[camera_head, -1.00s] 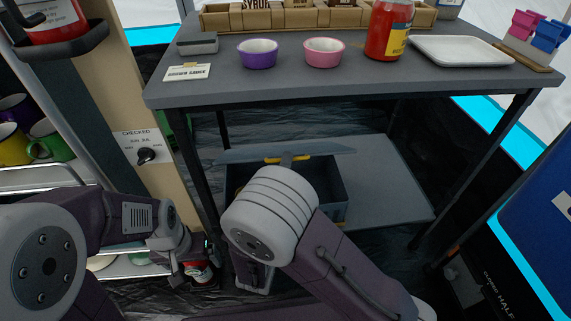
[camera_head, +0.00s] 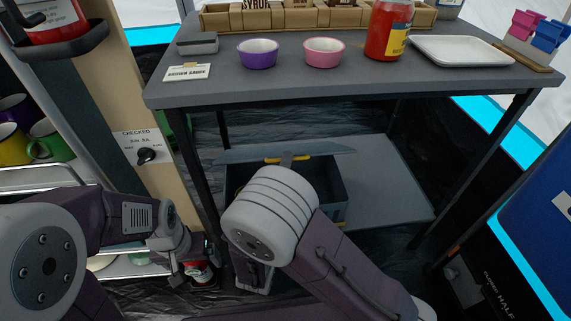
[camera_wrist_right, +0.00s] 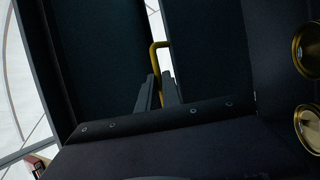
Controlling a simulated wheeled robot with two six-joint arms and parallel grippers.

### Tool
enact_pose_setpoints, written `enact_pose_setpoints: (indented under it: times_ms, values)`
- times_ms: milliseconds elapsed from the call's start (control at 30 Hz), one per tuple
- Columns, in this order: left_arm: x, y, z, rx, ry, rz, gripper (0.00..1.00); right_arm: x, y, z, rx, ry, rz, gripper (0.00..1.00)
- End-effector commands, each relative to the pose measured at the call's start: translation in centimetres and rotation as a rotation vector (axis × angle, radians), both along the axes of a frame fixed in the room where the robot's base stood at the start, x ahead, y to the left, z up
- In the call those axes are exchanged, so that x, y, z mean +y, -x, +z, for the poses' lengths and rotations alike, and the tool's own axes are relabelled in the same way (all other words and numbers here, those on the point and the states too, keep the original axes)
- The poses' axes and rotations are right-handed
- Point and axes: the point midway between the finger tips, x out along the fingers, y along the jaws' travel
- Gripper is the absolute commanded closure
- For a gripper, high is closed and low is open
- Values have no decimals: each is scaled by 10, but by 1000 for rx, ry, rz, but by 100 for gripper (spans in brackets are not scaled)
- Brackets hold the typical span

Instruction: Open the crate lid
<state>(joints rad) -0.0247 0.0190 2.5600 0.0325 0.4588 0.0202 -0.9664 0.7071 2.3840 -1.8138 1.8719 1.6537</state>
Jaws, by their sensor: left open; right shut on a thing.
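The dark grey-blue crate (camera_head: 336,197) stands on the low shelf under the table in the head view. Its lid (camera_head: 235,154) is raised and seen almost edge-on, with a yellow handle (camera_head: 272,160). My right gripper (camera_wrist_right: 161,92) is shut on that handle in the right wrist view, where the handle shows as a yellow bar (camera_wrist_right: 153,58) beside the dark lid panel (camera_wrist_right: 100,60). My right arm hides part of the crate in the head view. My left gripper (camera_head: 200,272) is open at lower left, in front of the rack; its fingertips are hard to make out.
The table (camera_head: 350,88) above carries a purple bowl (camera_head: 257,54), a pink bowl (camera_head: 323,53), a red jar (camera_head: 388,30) and a white tray (camera_head: 460,51). A table leg (camera_head: 195,165) stands left of the crate. The low shelf (camera_head: 390,190) is bare right of it.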

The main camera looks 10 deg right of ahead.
Motion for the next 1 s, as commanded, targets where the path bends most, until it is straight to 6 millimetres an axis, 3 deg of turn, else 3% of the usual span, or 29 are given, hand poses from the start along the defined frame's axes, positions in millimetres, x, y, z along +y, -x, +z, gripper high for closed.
enact_pose_setpoints:
  times_ms: [133,267,500,700,833,1000]
  values:
    - [0,0,8,0,0,0,12,0,-2,6,9,-1,1,100]
    - [0,0,31,0,0,0,12,0,-9,22,49,-1,0,100]
    - [0,0,101,0,0,0,12,-1,-39,64,204,-4,-1,100]
    - [0,0,149,0,0,0,12,-1,-73,89,353,-5,-1,100]
    - [0,0,166,0,0,0,12,0,-94,98,438,-4,0,100]
    - [0,0,172,0,0,0,12,0,-117,103,496,-1,0,100]
